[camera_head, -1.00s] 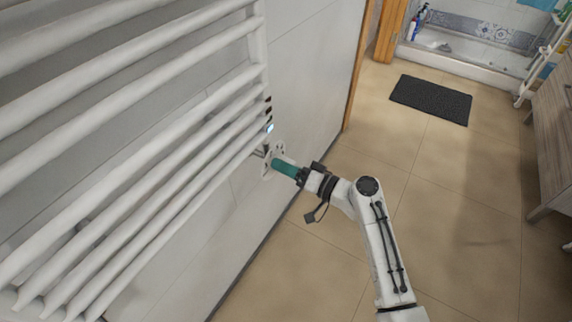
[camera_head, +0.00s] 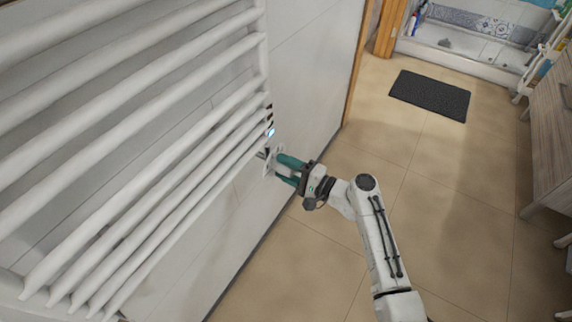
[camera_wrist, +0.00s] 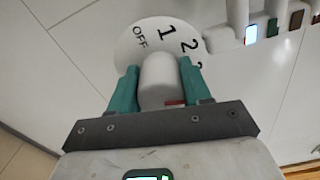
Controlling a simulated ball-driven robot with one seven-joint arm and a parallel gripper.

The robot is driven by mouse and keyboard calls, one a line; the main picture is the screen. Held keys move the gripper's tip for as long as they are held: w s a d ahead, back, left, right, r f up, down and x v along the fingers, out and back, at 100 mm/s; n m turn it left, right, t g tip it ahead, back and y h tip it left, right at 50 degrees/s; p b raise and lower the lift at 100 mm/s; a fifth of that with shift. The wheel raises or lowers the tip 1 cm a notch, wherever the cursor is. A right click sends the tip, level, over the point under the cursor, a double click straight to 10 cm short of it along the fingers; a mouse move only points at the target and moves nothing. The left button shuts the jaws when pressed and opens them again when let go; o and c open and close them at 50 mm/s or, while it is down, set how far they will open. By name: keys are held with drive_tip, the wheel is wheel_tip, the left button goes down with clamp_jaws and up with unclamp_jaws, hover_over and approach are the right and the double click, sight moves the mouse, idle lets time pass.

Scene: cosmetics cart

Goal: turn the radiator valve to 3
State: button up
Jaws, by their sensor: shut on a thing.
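The radiator valve shows in the wrist view as a white rounded knob (camera_wrist: 158,80) in front of a round white dial (camera_wrist: 140,43). The dial carries OFF, 1, 2 and part of a further number at the right, half hidden by a finger. A small red mark (camera_wrist: 174,102) shows low on the knob's right side. My gripper (camera_wrist: 158,72) has its two green fingers on either side of the knob, shut on it. In the head view my gripper (camera_head: 279,168) is at the wall beside the radiator's lower right end; the knob is mostly hidden there.
The white towel radiator (camera_head: 130,150) fills the left, close to my gripper. Small coloured items (camera_wrist: 272,27) show beside the dial. The tiled floor (camera_head: 330,240) is clear around my arm. A dark mat (camera_head: 430,95) lies farther back, with a wooden cabinet (camera_head: 553,140) at the right.

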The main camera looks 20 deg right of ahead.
drive_tip(key=shift+m, duration=0.6)
drive_tip(key=shift+f, duration=0.1)
drive_tip(key=o, duration=1)
drive_tip(key=shift+p, duration=0.3)
drive_tip(key=p+v, duration=0.1)
drive_tip(key=v, duration=1)
drive_tip(key=shift+a, duration=0.1)
